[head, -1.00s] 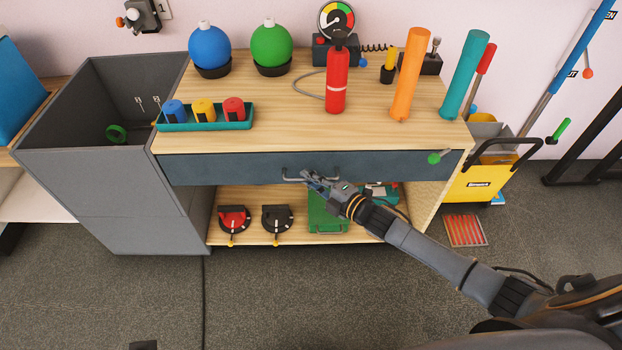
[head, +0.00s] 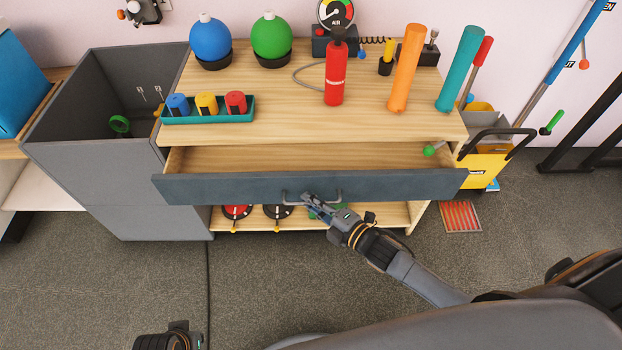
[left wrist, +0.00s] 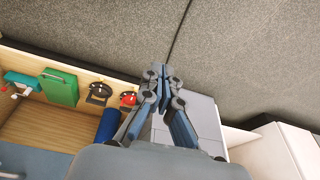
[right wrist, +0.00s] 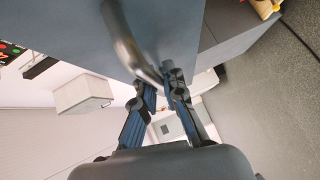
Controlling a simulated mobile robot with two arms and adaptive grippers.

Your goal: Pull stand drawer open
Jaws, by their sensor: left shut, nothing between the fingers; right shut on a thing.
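The stand drawer (head: 230,188) has a dark blue-grey front and stands partly open. Its bare wooden inside (head: 290,158) shows behind the front. A grey bar handle (head: 333,197) sits at the middle of the front. My right gripper (head: 308,200) is shut on this handle. In the right wrist view the handle (right wrist: 128,42) runs down to between the fingers of my right gripper (right wrist: 168,75). My left gripper (left wrist: 163,72) is shut and empty, over the floor by the grey bin in the left wrist view. In the head view only part of my left arm shows at the bottom.
The wooden stand (head: 290,130) carries a red extinguisher (head: 335,80), blue and green balls, coloured tubes and a teal tray (head: 210,115). A grey bin (head: 90,170) stands at left, a yellow cart (head: 485,165) at right. The carpet in front is clear.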

